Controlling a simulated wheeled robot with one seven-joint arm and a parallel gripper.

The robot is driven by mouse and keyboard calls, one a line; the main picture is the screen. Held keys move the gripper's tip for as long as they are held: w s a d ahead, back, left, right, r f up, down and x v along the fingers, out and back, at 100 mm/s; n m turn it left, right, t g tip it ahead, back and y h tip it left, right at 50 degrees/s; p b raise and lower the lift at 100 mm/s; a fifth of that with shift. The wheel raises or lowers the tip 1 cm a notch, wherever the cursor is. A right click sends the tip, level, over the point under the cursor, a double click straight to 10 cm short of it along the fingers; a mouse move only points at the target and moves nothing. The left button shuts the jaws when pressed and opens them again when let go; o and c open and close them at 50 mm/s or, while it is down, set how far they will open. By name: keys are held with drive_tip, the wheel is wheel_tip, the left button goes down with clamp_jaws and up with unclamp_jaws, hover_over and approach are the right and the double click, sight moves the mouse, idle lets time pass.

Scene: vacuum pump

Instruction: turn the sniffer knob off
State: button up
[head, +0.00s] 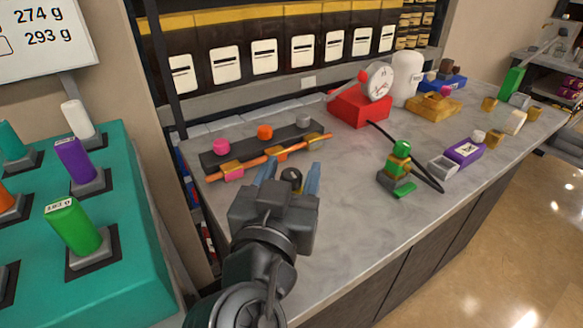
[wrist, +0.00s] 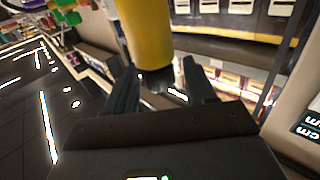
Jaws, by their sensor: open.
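No readable label shows which knob is the sniffer. A dark bar at the back left of the counter carries a pink knob (head: 221,146), an orange knob (head: 265,132) and a grey knob (head: 303,122). An orange pipe (head: 258,160) with yellow fittings runs in front of them. My gripper (head: 290,178) is open, just in front of the pipe and bar in the head view. A small dark ring shows between its blue fingers. In the wrist view, a yellow cylinder with a dark end (wrist: 145,40) stands out beyond and between the fingers; I cannot tell what it is.
A red box (head: 358,107) with a dial gauge (head: 379,82) stands at the back; a black hose runs from it towards a green-topped fitting (head: 398,165). A purple box (head: 465,151) lies to the right. A teal stand (head: 130,215) is at left. The counter's front middle is clear.

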drive_tip(key=shift+w, duration=0.25)
drive_tip(key=c, duration=1)
drive_tip(key=shift+f+m+h+b, duration=0.15)
drive_tip(key=shift+m+h+b, duration=0.35)
drive_tip(key=shift+b, duration=0.65)
drive_tip(key=shift+h, duration=0.3)
